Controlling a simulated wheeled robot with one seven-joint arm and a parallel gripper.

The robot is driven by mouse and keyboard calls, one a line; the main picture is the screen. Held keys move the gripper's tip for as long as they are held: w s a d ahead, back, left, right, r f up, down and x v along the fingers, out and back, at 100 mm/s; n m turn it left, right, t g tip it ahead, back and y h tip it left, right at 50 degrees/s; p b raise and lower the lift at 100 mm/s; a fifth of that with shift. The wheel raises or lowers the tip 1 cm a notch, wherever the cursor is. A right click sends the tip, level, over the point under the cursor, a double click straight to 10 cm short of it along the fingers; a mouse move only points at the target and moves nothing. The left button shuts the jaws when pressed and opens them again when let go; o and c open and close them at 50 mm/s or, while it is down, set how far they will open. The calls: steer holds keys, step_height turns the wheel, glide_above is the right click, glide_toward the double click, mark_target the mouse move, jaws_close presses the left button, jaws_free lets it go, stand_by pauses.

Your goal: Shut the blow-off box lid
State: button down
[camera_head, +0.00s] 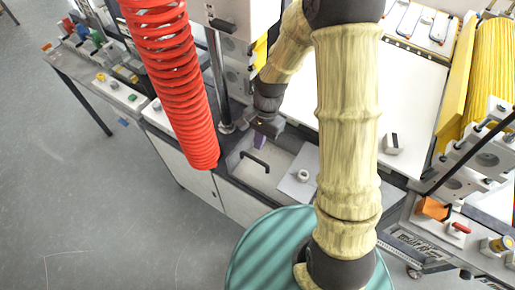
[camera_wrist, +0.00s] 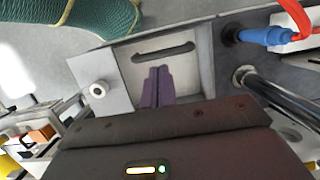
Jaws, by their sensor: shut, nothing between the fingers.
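The box (camera_head: 232,158) is a grey-walled recess in the bench front; it also shows in the wrist view (camera_wrist: 206,60). I cannot tell for sure which of the two is the lid. My gripper (camera_head: 260,142) has purple fingers, shut and empty, above the panel near the handle, apart from it; they also show in the wrist view (camera_wrist: 157,88).
A coiled red hose (camera_head: 180,85) hangs left of my arm. A teal ribbed drum (camera_head: 262,250) stands in front of the bench. A metal post (camera_head: 217,75) rises just behind the box. A white work surface (camera_head: 400,105) and yellow roll (camera_head: 492,60) lie to the right.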

mark_target(257, 160)
steer(key=shift+p+x, duration=0.7)
steer(key=shift+x, duration=1.55)
steer(key=shift+f, duration=0.1)
steer(key=shift+s+f+b, duration=0.15)
steer(key=shift+f+b, duration=0.55)
steer(key=shift+s+f, duration=0.35)
steer(key=shift+s, duration=0.15)
steer(key=v, duration=1.5)
steer(key=shift+a+r+p, duration=0.25)
steer(key=shift+a+p, duration=0.05)
steer(key=shift+a, duration=0.05)
